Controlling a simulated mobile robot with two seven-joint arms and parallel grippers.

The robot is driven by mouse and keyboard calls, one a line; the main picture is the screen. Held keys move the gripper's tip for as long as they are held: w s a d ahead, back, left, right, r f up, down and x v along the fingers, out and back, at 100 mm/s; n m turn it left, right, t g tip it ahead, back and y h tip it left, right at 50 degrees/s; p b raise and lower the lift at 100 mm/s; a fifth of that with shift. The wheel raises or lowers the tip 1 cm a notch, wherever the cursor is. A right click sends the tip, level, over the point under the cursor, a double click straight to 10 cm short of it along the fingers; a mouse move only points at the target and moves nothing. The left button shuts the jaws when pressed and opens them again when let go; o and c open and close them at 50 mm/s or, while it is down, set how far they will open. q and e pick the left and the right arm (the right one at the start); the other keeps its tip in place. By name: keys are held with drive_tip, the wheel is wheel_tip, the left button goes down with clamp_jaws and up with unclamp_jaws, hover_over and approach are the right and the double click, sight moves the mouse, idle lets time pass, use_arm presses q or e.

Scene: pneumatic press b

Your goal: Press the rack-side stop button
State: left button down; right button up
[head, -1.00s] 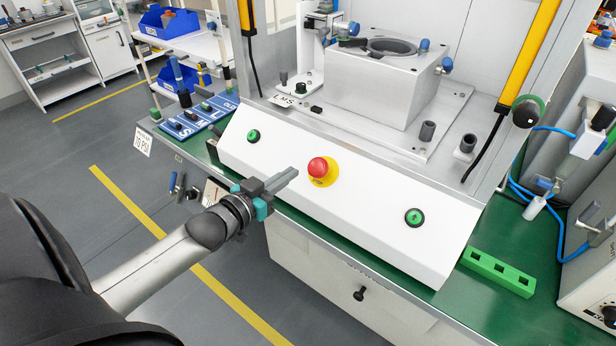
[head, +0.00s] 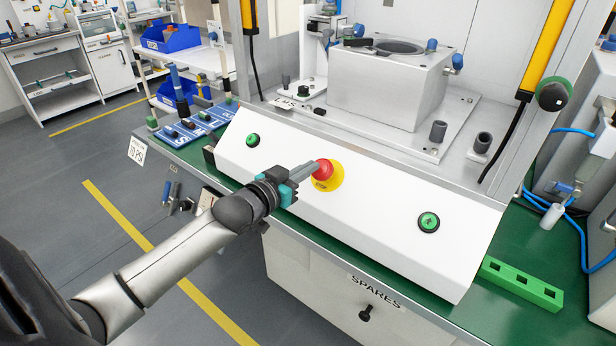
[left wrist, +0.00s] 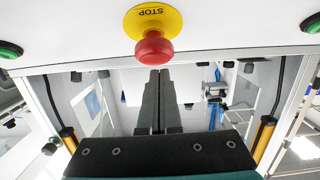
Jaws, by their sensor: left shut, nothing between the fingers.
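A red mushroom stop button (head: 324,169) sits on a round yellow plate (head: 335,183) in the middle of the sloping white panel (head: 375,210). In the left wrist view the red button (left wrist: 154,48) and its yellow plate marked STOP (left wrist: 153,17) are at the top centre. My left gripper (head: 312,170) is shut and empty, its fingers pointing at the button from the left. In the left wrist view its fingertips (left wrist: 159,73) appear just below the red cap. I cannot tell whether they touch it. My right gripper is not in view.
A green button (head: 253,140) is left of the stop button and another (head: 429,222) is right of it. The press fixture (head: 388,85) stands behind the panel. A green holed block (head: 521,283) lies on the bench at right. A blue lettered rack (head: 190,128) is at left.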

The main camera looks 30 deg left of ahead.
use_arm(q)
drive_tip(key=shift+w+f, duration=0.15)
drive_tip(key=shift+f, duration=0.5)
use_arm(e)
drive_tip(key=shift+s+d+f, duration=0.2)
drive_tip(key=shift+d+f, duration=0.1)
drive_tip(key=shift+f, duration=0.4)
use_arm(q)
drive_tip(key=shift+f, duration=0.1)
drive_tip(key=shift+w+f, duration=0.55)
drive_tip(key=shift+f, duration=0.15)
drive_tip(key=shift+d, duration=0.1)
drive_tip(key=shift+s+f, duration=0.15)
drive_tip(key=shift+f, duration=0.05)
drive_tip(key=shift+s, duration=0.15)
drive_tip(key=p, duration=0.2)
approach(314, 177)
drive_tip(key=shift+w+a+r, duration=0.25)
drive_tip(key=shift+w+r, duration=0.25)
drive_tip(key=shift+w, duration=0.1)
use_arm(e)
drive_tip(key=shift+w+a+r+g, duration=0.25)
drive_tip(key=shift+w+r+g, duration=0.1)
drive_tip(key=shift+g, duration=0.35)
